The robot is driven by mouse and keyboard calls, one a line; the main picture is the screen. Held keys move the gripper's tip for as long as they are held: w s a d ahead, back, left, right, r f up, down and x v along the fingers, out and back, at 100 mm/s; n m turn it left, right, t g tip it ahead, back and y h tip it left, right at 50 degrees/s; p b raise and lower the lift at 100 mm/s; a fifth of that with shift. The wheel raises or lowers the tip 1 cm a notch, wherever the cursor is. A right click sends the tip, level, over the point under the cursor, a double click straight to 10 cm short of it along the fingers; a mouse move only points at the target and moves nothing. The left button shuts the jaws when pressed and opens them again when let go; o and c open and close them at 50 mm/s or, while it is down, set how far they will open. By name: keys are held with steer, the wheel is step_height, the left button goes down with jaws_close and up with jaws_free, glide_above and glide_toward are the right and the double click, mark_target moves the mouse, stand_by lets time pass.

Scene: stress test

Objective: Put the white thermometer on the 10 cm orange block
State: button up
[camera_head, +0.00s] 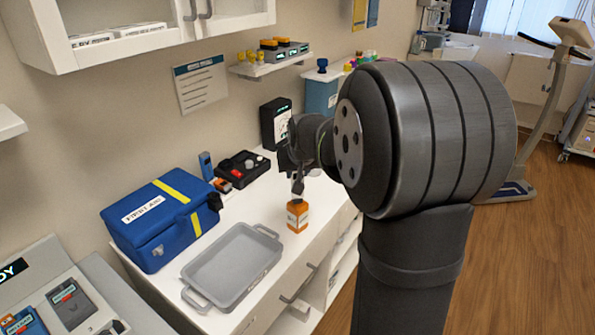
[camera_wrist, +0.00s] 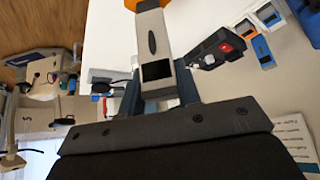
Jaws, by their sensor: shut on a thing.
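The white thermometer (camera_wrist: 152,30) is light grey-white with a dark screen and a button, and it points away from my gripper (camera_wrist: 157,92) in the wrist view. My gripper is shut on it. In the head view my gripper (camera_head: 297,172) is above the counter, and the thermometer (camera_head: 298,187) hangs below it, small and partly hidden. The orange block (camera_head: 298,222) stands upright on the counter right below, with a pale label on its side. An orange edge (camera_wrist: 131,4) shows at the top of the wrist view. I cannot tell whether thermometer and block touch.
A grey tray (camera_head: 187,297) lies left of the block on the white counter (camera_head: 262,203). A blue first aid case (camera_head: 150,245) stands farther left. A black case (camera_head: 232,172) with small items and a black box (camera_head: 274,122) stand behind. The counter's front edge is close to the block.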

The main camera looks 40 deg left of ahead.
steer(key=o, duration=1)
steer(key=shift+f, duration=0.15)
steer(key=shift+c, duration=0.2)
steer(key=shift+r, duration=0.35)
steer(key=v, duration=1.1)
steer(key=shift+s+d+r, duration=0.2)
steer(key=shift+r, duration=0.05)
